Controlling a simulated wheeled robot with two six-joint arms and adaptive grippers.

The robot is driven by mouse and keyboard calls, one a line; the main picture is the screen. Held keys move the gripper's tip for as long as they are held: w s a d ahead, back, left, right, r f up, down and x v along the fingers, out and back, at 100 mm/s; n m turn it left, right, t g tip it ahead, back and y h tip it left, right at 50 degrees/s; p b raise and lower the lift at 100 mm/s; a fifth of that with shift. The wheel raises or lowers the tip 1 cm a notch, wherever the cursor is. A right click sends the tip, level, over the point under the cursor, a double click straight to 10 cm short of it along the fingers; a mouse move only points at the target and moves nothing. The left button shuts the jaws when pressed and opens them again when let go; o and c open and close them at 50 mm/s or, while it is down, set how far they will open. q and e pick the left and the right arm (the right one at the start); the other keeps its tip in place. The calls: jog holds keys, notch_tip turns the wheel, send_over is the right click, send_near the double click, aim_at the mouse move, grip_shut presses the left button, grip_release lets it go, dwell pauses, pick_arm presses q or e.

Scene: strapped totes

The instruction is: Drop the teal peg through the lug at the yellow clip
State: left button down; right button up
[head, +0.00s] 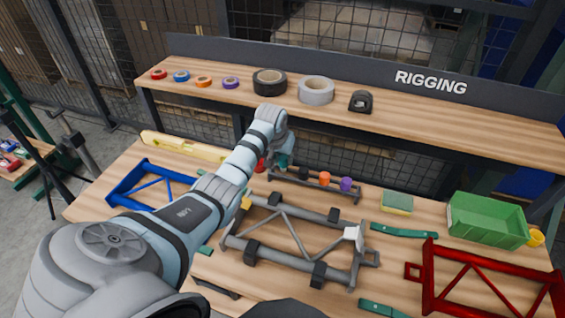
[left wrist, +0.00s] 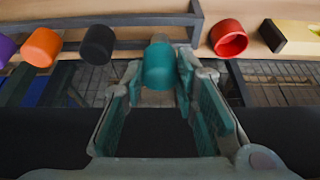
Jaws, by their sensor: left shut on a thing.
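My left gripper (head: 284,152) is at the peg rack (head: 316,187) behind the grey frame. In the left wrist view its fingers (left wrist: 158,75) are shut on the teal peg (left wrist: 158,64), which sits in line between a black peg (left wrist: 98,45) and a red peg (left wrist: 229,38). I cannot tell whether the teal peg is clear of the rack. The yellow clip (head: 246,202) is at the left end of the grey tubular frame (head: 290,217), partly covered by my left arm. The lug there is not clear to see. My right gripper is not in view.
An orange peg (head: 324,178) and a purple peg (head: 346,184) stand in the rack. A white clip (head: 353,235) is at the frame's right end. A blue frame (head: 140,190), red frame (head: 480,285), green bin (head: 487,220) and sponge (head: 397,203) lie around. The raised shelf (head: 420,118) runs behind.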

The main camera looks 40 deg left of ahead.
pick_arm(q)
notch_tip(320, 180, up, 16)
jog(key=p, duration=0.2)
notch_tip(320, 180, up, 6)
jog(key=p, duration=0.6)
send_over(283, 158)
jog(key=shift+f, duration=0.15)
